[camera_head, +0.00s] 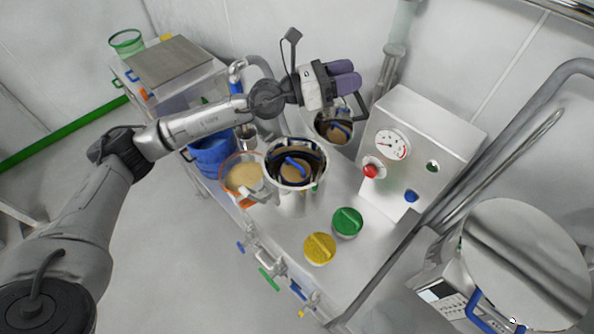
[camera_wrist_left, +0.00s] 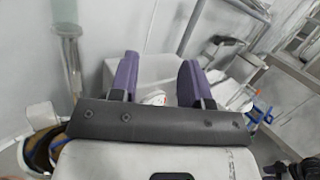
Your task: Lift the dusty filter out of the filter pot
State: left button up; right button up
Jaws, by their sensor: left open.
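Two open steel pots stand on the steel bench in the head view. The nearer pot (camera_head: 292,203) holds a tan disc (camera_head: 296,172) with a blue bar across it. The farther pot (camera_head: 321,133) also shows a tan disc and a blue bar (camera_head: 341,127), partly behind my left gripper. I cannot tell from looks alone which is the filter pot or how dusty either disc is. My left gripper (camera_head: 349,75) is open and empty, with purple fingers, up and beyond both pots. Its fingers (camera_wrist_left: 157,78) stand apart in the left wrist view. My right gripper is not seen.
A bowl of beige powder (camera_head: 242,174) sits left of the nearer pot. Yellow (camera_head: 319,249) and green (camera_head: 347,222) knobbed lids lie in front. A control box (camera_head: 420,140) with a gauge stands right of the pots. A blue bucket (camera_head: 212,158) is at left.

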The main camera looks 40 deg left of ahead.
pick_arm(q)
notch_tip(320, 180, down, 9)
jog(key=m+g+y, duration=0.3)
jog(key=m+g, duration=0.2)
jog(key=m+g+y, duration=0.7)
jog(key=g+y, duration=0.1)
jog(key=y, duration=0.2)
send_near(293, 161)
jog(key=shift+m, duration=0.3)
jog(key=x, duration=0.5)
jog(key=shift+s+a+f, duration=0.2)
jog(key=shift+a+f, duration=0.05)
jog(key=shift+f, duration=0.15)
jog(key=x, duration=0.3)
jog(key=shift+w+d+f, duration=0.25)
jog(key=shift+w+f, duration=0.2)
jog(key=shift+f, duration=0.5)
jog(key=shift+c, duration=0.3)
grip_shut()
